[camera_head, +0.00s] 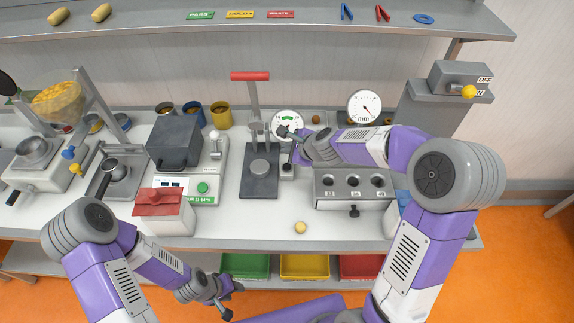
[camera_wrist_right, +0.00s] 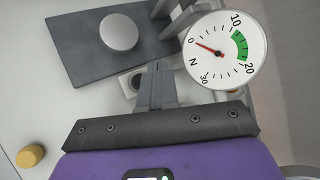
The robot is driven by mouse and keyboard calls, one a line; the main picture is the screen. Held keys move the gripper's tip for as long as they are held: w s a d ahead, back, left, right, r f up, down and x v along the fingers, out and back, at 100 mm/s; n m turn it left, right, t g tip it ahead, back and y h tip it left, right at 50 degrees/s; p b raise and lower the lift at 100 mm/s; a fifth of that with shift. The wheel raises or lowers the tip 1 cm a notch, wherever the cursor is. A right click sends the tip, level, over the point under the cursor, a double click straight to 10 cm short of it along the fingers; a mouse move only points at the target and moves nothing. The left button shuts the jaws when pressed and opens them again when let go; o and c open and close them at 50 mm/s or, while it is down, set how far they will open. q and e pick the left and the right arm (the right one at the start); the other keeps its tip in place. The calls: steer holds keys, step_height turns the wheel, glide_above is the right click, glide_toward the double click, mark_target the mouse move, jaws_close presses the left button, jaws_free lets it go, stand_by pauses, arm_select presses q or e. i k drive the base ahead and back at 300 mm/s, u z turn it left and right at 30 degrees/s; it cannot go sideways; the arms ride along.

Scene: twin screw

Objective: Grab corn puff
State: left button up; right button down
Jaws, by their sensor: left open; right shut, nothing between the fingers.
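A small pale-yellow rounded piece (camera_head: 300,227), which looks like a corn puff, lies on the white counter near its front edge. A yellow piece at the lower left of the right wrist view (camera_wrist_right: 30,156) looks like the same one. My right gripper (camera_head: 285,133) is shut and empty beside the press, behind and above the piece, well apart from it. Its closed fingers show in the right wrist view (camera_wrist_right: 157,75). My left gripper (camera_head: 232,299) is open and empty, low in front of the counter edge.
A press with a red handle (camera_head: 250,76), a dark base and a round dial (camera_head: 288,123) stands mid-counter. A grey block with three holes (camera_head: 352,187) is at the right, and a red-topped box (camera_head: 163,212) at the left. Green, yellow and red bins (camera_head: 304,266) sit below.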

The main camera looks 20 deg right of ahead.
mark_target(300, 227)
steer(key=k, duration=1)
